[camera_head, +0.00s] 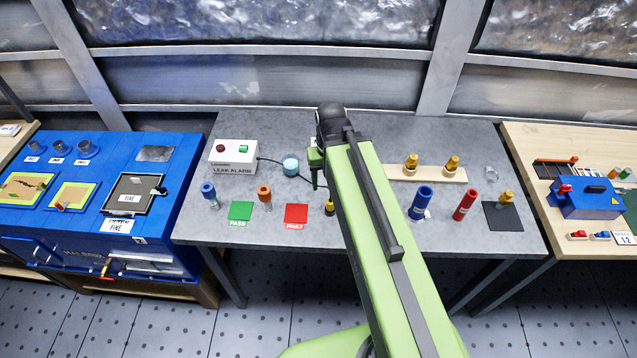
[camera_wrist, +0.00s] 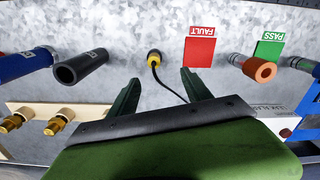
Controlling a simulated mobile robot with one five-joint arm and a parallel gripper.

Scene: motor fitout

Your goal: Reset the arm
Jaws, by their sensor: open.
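My gripper (camera_head: 316,165) is over the grey workbench (camera_head: 270,135), largely hidden by my own green arm in the head view. In the wrist view my gripper (camera_wrist: 160,82) shows two dark green fingers standing apart with nothing between them. A yellow-ended plug (camera_wrist: 154,57) with a black cable lies beyond the fingertips, apart from them. It also shows beside my arm in the head view (camera_head: 329,208).
Red FAULT (camera_head: 296,213) and green PASS (camera_head: 240,211) mats lie left of my arm, near an orange-topped fitting (camera_head: 264,193). A white alarm box (camera_head: 233,157) stands behind. Right are a brass-fitting board (camera_head: 430,174), blue cylinder (camera_head: 421,203) and red cylinder (camera_head: 465,205).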

